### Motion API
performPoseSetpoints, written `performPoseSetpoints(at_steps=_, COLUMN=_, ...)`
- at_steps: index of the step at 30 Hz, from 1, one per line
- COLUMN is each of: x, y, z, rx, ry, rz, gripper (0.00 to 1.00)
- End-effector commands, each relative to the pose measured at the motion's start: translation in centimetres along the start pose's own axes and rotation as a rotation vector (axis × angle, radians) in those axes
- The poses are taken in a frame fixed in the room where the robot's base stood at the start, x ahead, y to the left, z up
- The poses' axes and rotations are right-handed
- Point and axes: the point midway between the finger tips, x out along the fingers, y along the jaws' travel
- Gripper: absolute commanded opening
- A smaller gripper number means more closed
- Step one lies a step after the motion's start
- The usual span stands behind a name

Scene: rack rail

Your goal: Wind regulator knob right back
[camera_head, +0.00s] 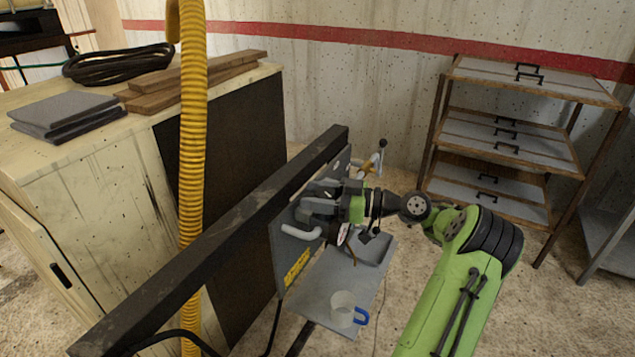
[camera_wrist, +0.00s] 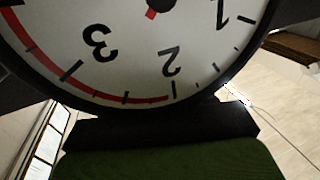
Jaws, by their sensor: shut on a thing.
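My gripper (camera_head: 316,200) is at the grey panel (camera_head: 287,247) under the dark rail, its fingers shut on the regulator knob. The knob itself is mostly hidden by the fingers in the head view, so its turn cannot be read. A round gauge (camera_head: 343,234) sits just below my gripper. Its white dial (camera_wrist: 125,65) fills the top of the wrist view upside down, with the numbers 1, 2 and 3 and a red arc. A bit of red pointer shows near the dial's centre, but its reading is unclear. The knob is not clearly seen in the wrist view.
A dark rail (camera_head: 225,235) runs diagonally above the panel. A grey shelf (camera_head: 318,292) below holds a clear mug (camera_head: 342,309) with a blue handle. A yellow hose (camera_head: 193,130) hangs left. A drawer rack (camera_head: 515,135) stands right.

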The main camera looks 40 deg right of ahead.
Motion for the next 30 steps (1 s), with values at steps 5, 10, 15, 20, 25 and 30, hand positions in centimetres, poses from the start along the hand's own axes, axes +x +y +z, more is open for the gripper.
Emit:
performPoseSetpoints(at_steps=5, x=-0.08, y=-0.09, z=-0.85, rx=0.003, ry=0.006, rz=-0.153, gripper=0.22)
performPoseSetpoints(at_steps=10, x=-0.09, y=-0.30, z=-0.58, rx=0.003, ry=0.007, rz=-0.265, gripper=0.23)
performPoseSetpoints(at_steps=15, x=-0.11, y=-0.48, z=-0.31, rx=0.004, ry=0.007, rz=-0.356, gripper=0.22)
performPoseSetpoints(at_steps=20, x=-0.11, y=-0.65, z=-0.16, rx=0.005, ry=0.005, rz=-0.424, gripper=0.23)
performPoseSetpoints(at_steps=25, x=-0.11, y=-0.80, z=-0.04, rx=0.006, ry=0.002, rz=-0.475, gripper=0.22)
performPoseSetpoints(at_steps=30, x=-0.13, y=-0.88, z=0.00, rx=0.004, ry=-0.001, rz=-0.503, gripper=0.22)
